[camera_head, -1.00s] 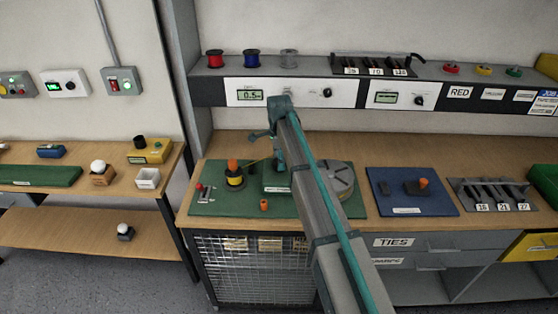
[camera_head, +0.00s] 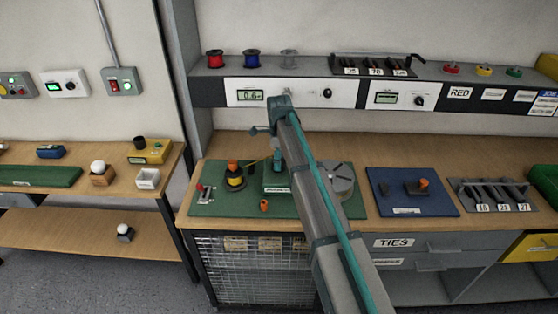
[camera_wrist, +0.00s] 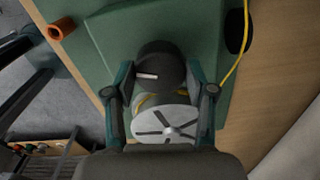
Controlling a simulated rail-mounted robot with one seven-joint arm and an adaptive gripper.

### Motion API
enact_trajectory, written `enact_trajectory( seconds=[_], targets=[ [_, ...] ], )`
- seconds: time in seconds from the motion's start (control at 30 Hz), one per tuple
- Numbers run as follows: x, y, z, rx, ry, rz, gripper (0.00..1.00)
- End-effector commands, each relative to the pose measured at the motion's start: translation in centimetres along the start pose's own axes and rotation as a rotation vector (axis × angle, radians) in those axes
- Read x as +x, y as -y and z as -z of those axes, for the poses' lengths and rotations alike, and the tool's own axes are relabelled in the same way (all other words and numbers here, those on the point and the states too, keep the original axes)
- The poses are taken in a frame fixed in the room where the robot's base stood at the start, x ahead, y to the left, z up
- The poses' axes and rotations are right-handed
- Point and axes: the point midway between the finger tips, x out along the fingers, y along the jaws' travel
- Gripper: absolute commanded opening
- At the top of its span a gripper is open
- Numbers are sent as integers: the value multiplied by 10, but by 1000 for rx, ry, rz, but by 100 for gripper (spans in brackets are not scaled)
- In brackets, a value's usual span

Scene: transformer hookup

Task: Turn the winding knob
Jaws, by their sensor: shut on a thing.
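The dark round winding knob (camera_wrist: 158,66) with a white mark is in the upper middle of the wrist view. My gripper (camera_wrist: 161,78) is shut on it, with one finger against each side. Just below the knob, between the fingers, are a silver slotted disc (camera_wrist: 166,130) and a bit of yellow winding. In the head view my gripper (camera_head: 278,162) reaches down to the winder on the green board (camera_head: 215,208); my arm hides the knob there. The meter display (camera_head: 250,95) on the shelf front reads about 0.6.
A spool with an orange top (camera_head: 234,178) and a loose orange sleeve (camera_head: 263,205) stand on the green board. A yellow wire (camera_wrist: 241,55) runs at the right of the wrist view. A grey round plate (camera_head: 343,178) is right of my arm, and a blue board (camera_head: 440,203) lies farther right.

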Motion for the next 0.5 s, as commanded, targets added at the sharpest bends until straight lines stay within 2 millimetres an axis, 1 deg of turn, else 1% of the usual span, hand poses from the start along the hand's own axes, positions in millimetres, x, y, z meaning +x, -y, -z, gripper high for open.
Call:
enact_trajectory(
  seconds=[0.17, 0.2, 0.33, 0.5],
  targets=[
    [-1, 1, 0, -1, 0, 2, 20],
    [-1, 1, 0, -1, 0, 2, 58],
    [-1, 1, 0, -1, 0, 1, 80],
    [0, 0, 0, -1, 0, 1, 80]
  ],
)
